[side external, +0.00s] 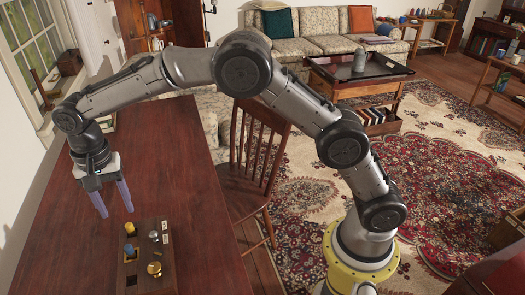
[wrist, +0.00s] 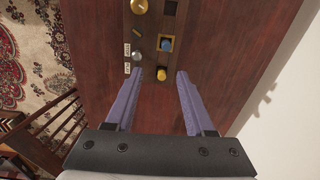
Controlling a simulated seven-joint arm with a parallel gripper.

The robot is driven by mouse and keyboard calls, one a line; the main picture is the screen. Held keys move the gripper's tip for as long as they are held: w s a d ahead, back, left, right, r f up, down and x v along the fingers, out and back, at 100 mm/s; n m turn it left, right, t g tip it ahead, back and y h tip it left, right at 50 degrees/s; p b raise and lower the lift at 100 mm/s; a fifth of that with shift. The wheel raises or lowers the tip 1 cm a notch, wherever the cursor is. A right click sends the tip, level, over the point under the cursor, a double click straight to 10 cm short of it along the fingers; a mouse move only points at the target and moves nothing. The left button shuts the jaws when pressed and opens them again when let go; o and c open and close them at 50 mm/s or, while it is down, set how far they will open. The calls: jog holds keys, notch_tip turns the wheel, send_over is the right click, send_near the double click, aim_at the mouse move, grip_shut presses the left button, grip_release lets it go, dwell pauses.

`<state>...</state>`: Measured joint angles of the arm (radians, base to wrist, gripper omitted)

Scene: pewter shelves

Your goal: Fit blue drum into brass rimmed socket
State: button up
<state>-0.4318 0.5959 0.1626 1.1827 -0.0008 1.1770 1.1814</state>
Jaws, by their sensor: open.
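A dark wooden block (side external: 168,268) stands on the table, with several small fittings on top. A small blue piece (side external: 128,247), seemingly the blue drum, sits in its left row with yellow or brass colour against it. It also shows in the wrist view (wrist: 166,43); I cannot tell whether the yellow is a socket rim.
A silver knob (side external: 154,236) and a brass knob (side external: 154,268) stand in the block's other row. A dark square opening (wrist: 170,8) is at its far end in the wrist view. The red-brown table (side external: 175,130) is mostly clear. A wooden chair (side external: 250,150) stands alongside.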

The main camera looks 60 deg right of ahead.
jog(key=s+d+r+n+t, duration=0.3)
jog(key=s+d+r+n, duration=0.1)
jog(key=s+d+r, duration=1.1)
jog(key=s+d+f+n+t, duration=0.1)
jog(key=s+d+f+n, duration=0.1)
jog(key=s, duration=0.6)
jog(key=s+d+f+n+t, duration=0.1)
jog(key=s+d+f+n, duration=0.1)
jog(key=s+d, duration=0.3)
jog(key=s, duration=0.4)
jog(key=shift+s+d+f+n, duration=0.25)
jog(key=shift+f+n, duration=0.05)
jog(key=shift+f, duration=0.05)
